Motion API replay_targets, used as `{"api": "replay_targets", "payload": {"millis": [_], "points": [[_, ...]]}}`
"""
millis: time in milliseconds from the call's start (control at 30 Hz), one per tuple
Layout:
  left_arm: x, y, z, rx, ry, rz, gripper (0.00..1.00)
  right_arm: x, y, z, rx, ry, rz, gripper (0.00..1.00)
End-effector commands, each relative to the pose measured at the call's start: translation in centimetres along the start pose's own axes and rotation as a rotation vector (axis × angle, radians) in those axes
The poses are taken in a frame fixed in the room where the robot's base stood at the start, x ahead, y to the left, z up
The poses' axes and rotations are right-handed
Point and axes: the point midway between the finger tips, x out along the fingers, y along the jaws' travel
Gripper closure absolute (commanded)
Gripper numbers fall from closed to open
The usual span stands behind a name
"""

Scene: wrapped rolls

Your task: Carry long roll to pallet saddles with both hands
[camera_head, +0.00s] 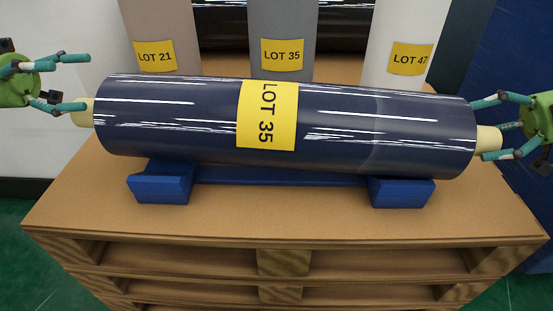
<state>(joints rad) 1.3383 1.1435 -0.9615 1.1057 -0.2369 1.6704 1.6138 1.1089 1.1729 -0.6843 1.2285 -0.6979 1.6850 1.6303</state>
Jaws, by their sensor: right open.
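The long roll (340,130) is wrapped in glossy dark blue film and carries a yellow LOT 35 label (267,115). It lies across the two blue saddles, the left saddle (162,187) and the right saddle (402,193), appearing to rest on them. In the picture its right end sits slightly lower. Cream core ends stick out at left (83,113) and right (488,139). My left gripper (82,82) is open at the left core, its lower finger by the core and its upper finger well above. My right gripper (483,129) is open, its fingers above and below the right core.
The saddles, joined by a blue bar, stand on a wooden pallet (280,222) with bare top in front. Behind stand three upright rolls: beige LOT 21 (163,22), grey LOT 35 (283,18) and white LOT 47 (408,22). Green floor (25,265) shows at left.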

Motion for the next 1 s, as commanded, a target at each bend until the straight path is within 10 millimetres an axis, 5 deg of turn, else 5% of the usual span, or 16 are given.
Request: {"api": "replay_targets", "payload": {"millis": [600, 1000], "points": [[0.1, 0.0, 0.0, -0.003, -0.004, 0.002, 0.28, -6.8, 0.2, 0.0, -0.002, 0.0, 0.003, 0.19], [0.1, 0.0, 0.0, -0.004, -0.004, 0.002, 0.28, -7.9, 0.0, 0.0, 0.0, 0.0, 0.0, 0.19]]}}
